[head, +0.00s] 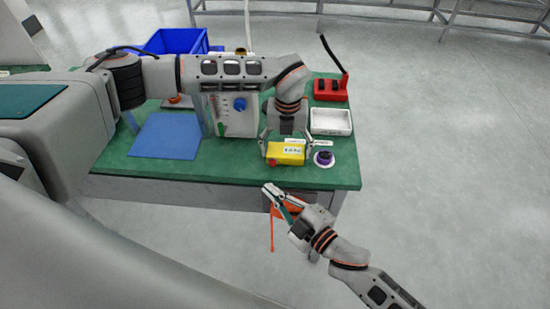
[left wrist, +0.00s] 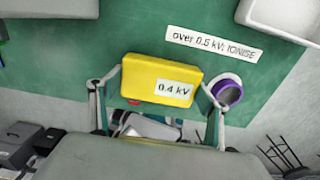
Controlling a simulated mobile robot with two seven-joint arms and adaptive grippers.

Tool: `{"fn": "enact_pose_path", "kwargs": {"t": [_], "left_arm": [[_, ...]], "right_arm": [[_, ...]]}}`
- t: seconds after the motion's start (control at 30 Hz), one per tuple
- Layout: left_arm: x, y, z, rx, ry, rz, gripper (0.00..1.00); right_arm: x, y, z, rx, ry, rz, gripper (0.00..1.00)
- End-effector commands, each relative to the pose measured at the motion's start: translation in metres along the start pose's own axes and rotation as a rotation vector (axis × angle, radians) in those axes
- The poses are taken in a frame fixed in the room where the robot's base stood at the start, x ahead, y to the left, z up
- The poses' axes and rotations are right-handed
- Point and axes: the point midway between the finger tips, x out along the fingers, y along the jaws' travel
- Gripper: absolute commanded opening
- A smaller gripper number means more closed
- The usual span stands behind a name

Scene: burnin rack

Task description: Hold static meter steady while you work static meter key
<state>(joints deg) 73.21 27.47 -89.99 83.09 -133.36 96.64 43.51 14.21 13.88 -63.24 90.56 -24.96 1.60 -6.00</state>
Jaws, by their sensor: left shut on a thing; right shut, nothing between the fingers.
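The static meter, a yellow box (head: 288,148), is near the front right of the green table. It also shows in the left wrist view (left wrist: 150,75), with a label reading "0.4 kV". The red static meter key (head: 272,162) is on its front left side; a bit of red shows at its lower edge in the left wrist view (left wrist: 134,102). My left gripper (head: 286,154) is shut on the meter, one finger at each end. My right gripper (head: 270,190) is shut and empty, in front of the table edge, below the meter and apart from it.
A purple-ringed round thing (head: 324,158) stands close right of the meter. A card reading "over 0.5 kV: IONISE" (left wrist: 214,44) lies behind it. A white tray (head: 331,122), red block (head: 330,90), blue mat (head: 165,137) and blue crate (head: 176,41) are around. An orange strap (head: 272,235) hangs by my right gripper.

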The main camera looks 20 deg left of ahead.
Motion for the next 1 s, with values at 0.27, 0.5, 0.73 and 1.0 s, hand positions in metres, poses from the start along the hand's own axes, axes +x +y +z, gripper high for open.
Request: {"fn": "enact_pose_path", "kwargs": {"t": [0.27,0.5,0.73,1.0], "left_arm": [[0.0,0.0,0.0,0.0,0.0,0.0,0.95],[-0.002,0.0,0.0,0.0,-0.001,-0.001,0.95],[-0.031,-0.001,0.001,0.001,-0.004,-0.002,0.95],[-0.086,0.0,0.001,0.001,-0.005,-0.001,0.95]], "right_arm": [[0.0,0.0,0.0,0.0,0.0,0.0,0.0],[0.0,0.0,0.0,0.0,0.0,0.0,0.0],[0.0,0.0,0.0,0.0,0.0,0.0,0.0],[0.0,0.0,0.0,0.0,0.0,0.0,0.0]]}}
